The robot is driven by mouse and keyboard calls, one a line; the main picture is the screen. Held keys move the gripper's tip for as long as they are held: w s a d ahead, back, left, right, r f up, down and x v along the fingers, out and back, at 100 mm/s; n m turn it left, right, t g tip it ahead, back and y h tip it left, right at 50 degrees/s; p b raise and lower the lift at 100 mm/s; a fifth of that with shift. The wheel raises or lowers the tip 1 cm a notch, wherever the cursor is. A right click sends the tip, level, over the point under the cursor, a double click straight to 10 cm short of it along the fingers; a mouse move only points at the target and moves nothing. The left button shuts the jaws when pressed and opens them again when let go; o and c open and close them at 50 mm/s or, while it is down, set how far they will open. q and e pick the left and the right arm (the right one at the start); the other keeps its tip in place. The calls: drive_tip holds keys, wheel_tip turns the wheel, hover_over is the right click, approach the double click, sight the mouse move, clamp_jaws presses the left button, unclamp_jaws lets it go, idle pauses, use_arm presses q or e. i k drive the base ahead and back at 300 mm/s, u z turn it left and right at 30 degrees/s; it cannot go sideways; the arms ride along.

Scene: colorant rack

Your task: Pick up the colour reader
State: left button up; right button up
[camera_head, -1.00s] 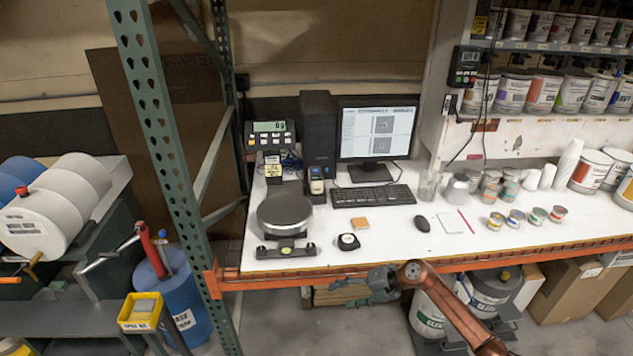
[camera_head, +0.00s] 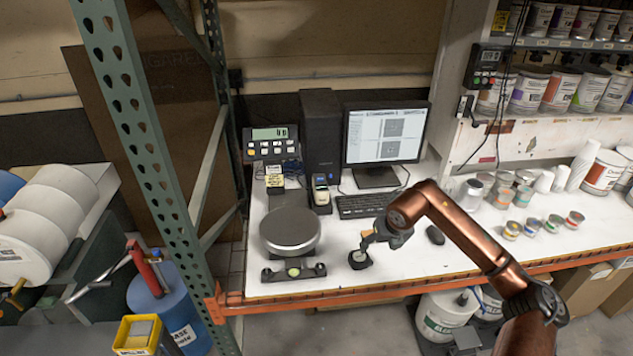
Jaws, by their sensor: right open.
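A small round black device with a pale face (camera_head: 359,260), which looks like the colour reader, sits near the front of the white bench. My right gripper (camera_head: 364,245) is open, pointing down at the device's back edge. I cannot tell whether the fingers touch it or hang just above it. A handheld device (camera_head: 321,190) with a light front stands in a dark holder beside the computer tower; I cannot rule out that it is the reader. My left gripper is out of view.
A scale with a round grey pan (camera_head: 290,230) stands left of the device. A monitor (camera_head: 385,135) and keyboard (camera_head: 360,206) are behind. A mouse (camera_head: 435,235) and several small cups are to the right. The orange beam (camera_head: 300,300) edges the bench front.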

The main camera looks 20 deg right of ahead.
sight(320, 189)
drive_tip(key=i, duration=1.45)
